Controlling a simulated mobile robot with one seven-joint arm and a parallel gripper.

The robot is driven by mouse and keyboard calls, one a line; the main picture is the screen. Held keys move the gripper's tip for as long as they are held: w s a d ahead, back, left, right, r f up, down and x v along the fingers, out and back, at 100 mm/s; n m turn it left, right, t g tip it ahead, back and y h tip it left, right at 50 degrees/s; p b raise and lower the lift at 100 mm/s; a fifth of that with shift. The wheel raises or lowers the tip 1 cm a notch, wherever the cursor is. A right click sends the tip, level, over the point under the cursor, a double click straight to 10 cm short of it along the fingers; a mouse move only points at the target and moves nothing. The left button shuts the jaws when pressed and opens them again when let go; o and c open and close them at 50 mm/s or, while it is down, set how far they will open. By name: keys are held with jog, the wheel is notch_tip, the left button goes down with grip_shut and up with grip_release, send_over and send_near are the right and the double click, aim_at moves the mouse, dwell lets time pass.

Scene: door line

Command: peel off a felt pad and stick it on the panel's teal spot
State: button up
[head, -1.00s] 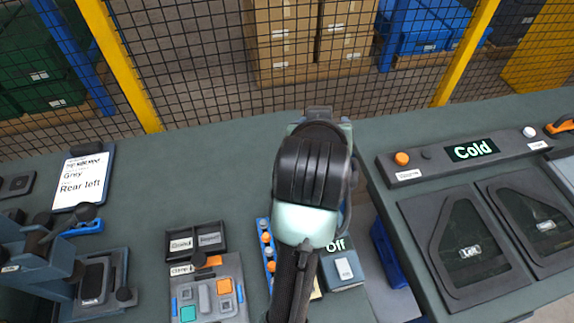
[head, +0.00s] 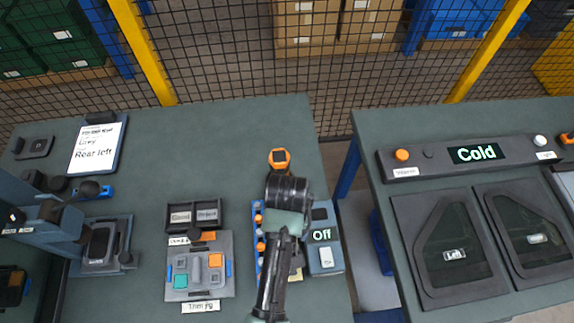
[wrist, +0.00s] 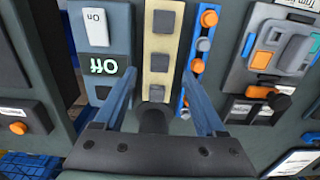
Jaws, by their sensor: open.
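A beige backing strip with several dark square felt pads (wrist: 162,56) runs up the middle of the wrist view. In the head view only a sliver of the strip (head: 297,274) shows beside my arm. My gripper (wrist: 160,75) is open and empty, its two blue-grey fingers on either side of the strip's near pads; whether they touch is unclear. In the head view my arm hides the fingers. The grey panel (head: 198,273) lies in the trim jig, left of my arm. Its teal spot (head: 180,282) is bare at the lower left.
A blue rail with orange knobs (wrist: 197,66) stands close beside the strip. A box reading Off (head: 324,258) is on the other side. An orange-rimmed dark item (head: 279,158) shows beyond my wrist.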

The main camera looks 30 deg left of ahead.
jog(key=shift+f, duration=2.45)
grip_shut()
jog(key=c, duration=0.8)
grip_release()
grip_shut()
jog(key=shift+r+p, duration=0.3)
jog(key=shift+p, duration=0.05)
jog(key=shift+r+p, duration=2.9)
jog(key=shift+p, duration=0.3)
